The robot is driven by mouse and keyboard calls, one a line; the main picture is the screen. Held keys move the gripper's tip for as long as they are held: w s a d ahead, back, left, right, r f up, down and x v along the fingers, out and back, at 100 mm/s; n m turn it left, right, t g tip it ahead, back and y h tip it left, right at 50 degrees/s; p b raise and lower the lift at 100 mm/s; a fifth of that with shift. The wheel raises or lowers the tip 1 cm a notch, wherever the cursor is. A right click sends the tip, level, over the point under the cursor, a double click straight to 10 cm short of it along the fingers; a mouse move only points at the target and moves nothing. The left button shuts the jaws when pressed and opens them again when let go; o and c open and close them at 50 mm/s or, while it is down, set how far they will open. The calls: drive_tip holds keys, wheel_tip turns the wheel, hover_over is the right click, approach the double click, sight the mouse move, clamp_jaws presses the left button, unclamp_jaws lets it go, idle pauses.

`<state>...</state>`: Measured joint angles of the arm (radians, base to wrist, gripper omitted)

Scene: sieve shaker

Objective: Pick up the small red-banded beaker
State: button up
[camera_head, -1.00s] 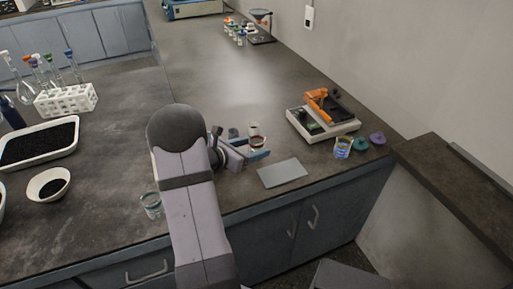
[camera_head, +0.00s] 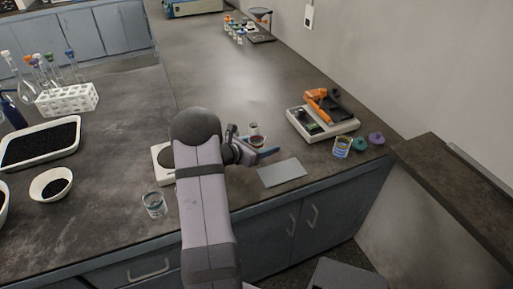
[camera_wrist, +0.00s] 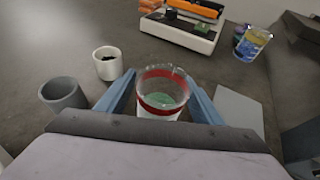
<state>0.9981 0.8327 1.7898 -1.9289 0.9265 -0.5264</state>
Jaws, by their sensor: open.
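The small red-banded beaker (camera_wrist: 162,92) is clear glass with a red band at its rim and another lower down; something green shows inside. In the wrist view it stands upright between the two blue fingers of my gripper (camera_wrist: 161,80). The fingers are open, one on each side of it; whether either touches it I cannot tell. In the head view my gripper (camera_head: 262,151) is low over the bench, left of the grey plate, and the beaker (camera_head: 257,141) is partly hidden behind it.
A white cup (camera_wrist: 108,64) and a grey cup (camera_wrist: 64,95) stand close on the left. A grey plate (camera_head: 282,173) lies to the right. Beyond are a balance (camera_head: 322,122) with an orange item and a blue-and-yellow beaker (camera_head: 341,147). Another beaker (camera_head: 154,205) stands left of my arm.

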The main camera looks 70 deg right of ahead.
drive_tip(key=c, duration=1.2)
drive_tip(key=shift+r, duration=0.2)
drive_tip(key=shift+r, duration=4.75)
drive_tip(key=shift+r, duration=0.15)
drive_tip(key=shift+r+p, duration=1.7)
drive_tip(key=shift+r, duration=0.75)
